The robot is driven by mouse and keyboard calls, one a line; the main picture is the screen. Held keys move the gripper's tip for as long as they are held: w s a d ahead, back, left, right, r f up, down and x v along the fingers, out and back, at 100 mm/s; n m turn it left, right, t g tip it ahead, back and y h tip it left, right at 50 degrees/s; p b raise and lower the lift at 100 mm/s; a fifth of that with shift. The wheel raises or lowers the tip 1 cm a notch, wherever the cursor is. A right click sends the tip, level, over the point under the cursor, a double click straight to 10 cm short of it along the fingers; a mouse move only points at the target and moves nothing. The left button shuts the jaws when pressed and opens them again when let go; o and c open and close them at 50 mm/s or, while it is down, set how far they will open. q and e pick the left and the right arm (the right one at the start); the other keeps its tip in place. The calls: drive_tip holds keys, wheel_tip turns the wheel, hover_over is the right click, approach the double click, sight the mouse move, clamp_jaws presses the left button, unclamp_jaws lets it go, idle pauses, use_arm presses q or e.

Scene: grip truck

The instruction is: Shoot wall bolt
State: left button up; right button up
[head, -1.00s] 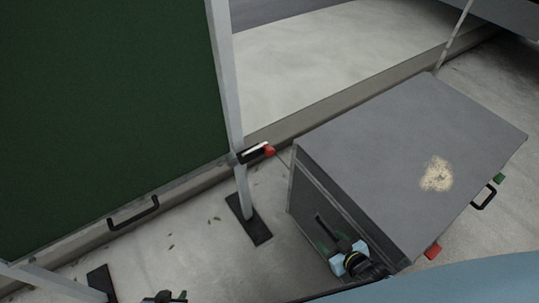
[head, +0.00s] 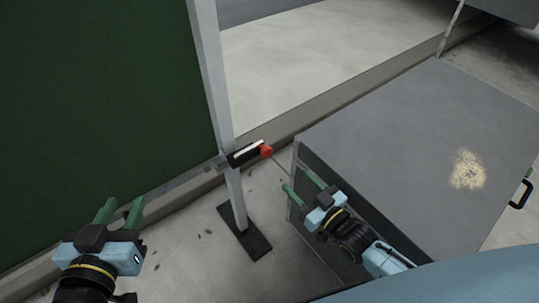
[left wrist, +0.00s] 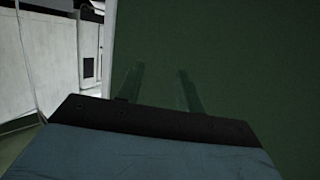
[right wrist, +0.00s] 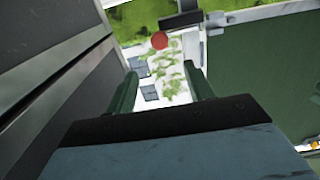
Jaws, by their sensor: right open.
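The wall bolt (head: 246,153) is a dark body with a light bar and a red knob (head: 266,151), fixed to the grey post beside the green panel. In the right wrist view the red knob (right wrist: 159,41) shows above and between the fingers, apart from them. My right gripper (head: 300,187) is open and empty, below and right of the bolt, beside the grey cabinet. My left gripper (head: 122,212) has its fingers apart and is empty, low in front of the green panel. Its fingers also show against the green in the left wrist view (left wrist: 161,85).
The grey cabinet (head: 400,130) stands to the right, close to my right arm, with a black handle (head: 521,194) at its far right. The post's black foot (head: 244,232) is on the concrete floor. The green panel (head: 90,100) fills the left.

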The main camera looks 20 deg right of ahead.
drive_tip(key=b, duration=0.3)
approach(269, 153)
drive_tip(key=x, duration=0.4)
drive_tip(key=b+x, duration=0.1)
drive_tip(key=x, duration=0.3)
drive_tip(key=shift+a, duration=0.1)
use_arm(q)
drive_tip(key=s+d+r+t+h, duration=0.1)
drive_tip(key=s+r+t+h, duration=0.2)
drive_tip(key=r+t, duration=0.7)
drive_tip(key=shift+r+t+h+b, duration=0.4)
drive_tip(key=shift+r+b, duration=0.05)
drive_tip(key=shift+r, duration=1)
use_arm(e)
drive_tip(key=shift+w+a, duration=0.25)
drive_tip(key=shift+w, duration=0.3)
use_arm(q)
drive_tip(key=shift+d, duration=0.1)
use_arm(e)
clamp_jaws()
